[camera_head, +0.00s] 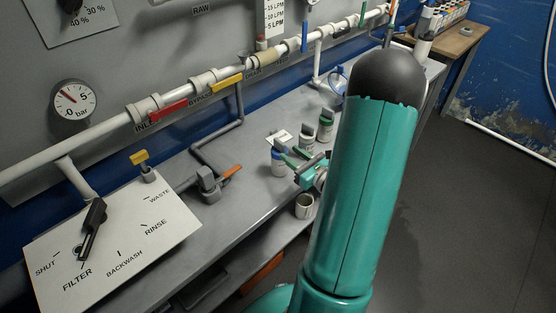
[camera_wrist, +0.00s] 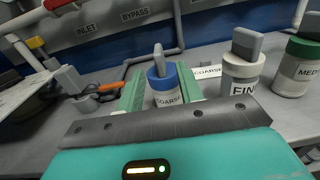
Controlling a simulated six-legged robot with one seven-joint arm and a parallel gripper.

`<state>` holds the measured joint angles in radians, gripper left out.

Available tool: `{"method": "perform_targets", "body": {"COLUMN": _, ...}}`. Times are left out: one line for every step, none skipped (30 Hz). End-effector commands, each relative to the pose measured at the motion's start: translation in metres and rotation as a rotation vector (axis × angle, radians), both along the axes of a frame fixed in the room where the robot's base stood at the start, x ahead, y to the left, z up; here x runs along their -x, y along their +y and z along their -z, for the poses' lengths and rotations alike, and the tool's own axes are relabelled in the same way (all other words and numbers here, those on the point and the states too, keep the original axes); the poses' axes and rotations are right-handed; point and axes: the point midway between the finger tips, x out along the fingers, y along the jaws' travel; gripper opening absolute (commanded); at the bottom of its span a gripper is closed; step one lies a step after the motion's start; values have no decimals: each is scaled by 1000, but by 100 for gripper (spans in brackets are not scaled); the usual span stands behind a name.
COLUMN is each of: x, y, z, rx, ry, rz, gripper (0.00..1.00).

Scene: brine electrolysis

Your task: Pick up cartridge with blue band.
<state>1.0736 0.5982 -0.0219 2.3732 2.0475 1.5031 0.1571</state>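The cartridge with the blue band (camera_wrist: 164,84) stands upright on the grey bench, with a grey tab on top and a label reading COARSE. It also shows in the head view (camera_head: 278,158), partly hidden by my gripper. My gripper (camera_wrist: 161,92) is open, with one green finger on the left of this cartridge and one on the right. In the head view my gripper (camera_head: 291,160) reaches in from the right at the cartridge. The cartridge's base is hidden behind the gripper body in the wrist view, so contact with the fingers cannot be told.
A white cartridge labelled FIN… (camera_wrist: 240,78) and a green-banded one (camera_wrist: 298,68) stand to the right. A small open cup (camera_head: 305,206) stands near the bench's front edge. A grey valve with an orange handle (camera_head: 210,184) and pipes lie left and behind.

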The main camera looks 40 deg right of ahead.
Motion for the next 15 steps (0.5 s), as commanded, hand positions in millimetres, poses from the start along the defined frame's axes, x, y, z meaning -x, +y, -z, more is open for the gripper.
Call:
{"method": "perform_targets", "body": {"x": -6, "y": 0, "z": 0, "rx": 0, "ry": 0, "rz": 1, "gripper": 36}}
{"method": "perform_targets", "body": {"x": -8, "y": 0, "z": 0, "rx": 0, "ry": -1, "rz": 1, "gripper": 36}}
{"method": "perform_targets", "body": {"x": -11, "y": 0, "z": 0, "rx": 0, "ry": -1, "rz": 0, "gripper": 36}}
{"method": "perform_targets", "body": {"x": -13, "y": 1, "z": 0, "rx": 0, "ry": -1, "rz": 0, "gripper": 36}}
{"method": "perform_targets", "body": {"x": -14, "y": 1, "z": 0, "rx": 0, "ry": -1, "rz": 0, "gripper": 36}}
{"method": "perform_targets", "body": {"x": -17, "y": 1, "z": 0, "rx": 0, "ry": -1, "rz": 1, "gripper": 36}}
{"method": "perform_targets", "body": {"x": -20, "y": 1, "z": 0, "rx": 0, "ry": -1, "rz": 1, "gripper": 36}}
{"method": "perform_targets", "body": {"x": -23, "y": 2, "z": -1, "rx": 0, "ry": 0, "rz": 1, "gripper": 36}}
{"method": "perform_targets", "body": {"x": -28, "y": 2, "z": -1, "rx": 0, "ry": 0, "rz": 0, "gripper": 36}}
{"method": "perform_targets", "body": {"x": -32, "y": 3, "z": -1, "rx": 0, "ry": -1, "rz": 0, "gripper": 36}}
{"method": "perform_targets", "body": {"x": -38, "y": 3, "z": -2, "rx": 1, "ry": -2, "rz": 0, "gripper": 36}}
{"method": "perform_targets", "body": {"x": -44, "y": 4, "z": -2, "rx": 1, "ry": -1, "rz": -1, "gripper": 36}}
{"method": "perform_targets", "body": {"x": -49, "y": 4, "z": -2, "rx": 1, "ry": -1, "rz": 0, "gripper": 36}}
{"method": "perform_targets", "body": {"x": -53, "y": 3, "z": -2, "rx": 1, "ry": -1, "rz": 1, "gripper": 36}}
{"method": "perform_targets", "body": {"x": -59, "y": 4, "z": -2, "rx": 1, "ry": -1, "rz": 0, "gripper": 36}}
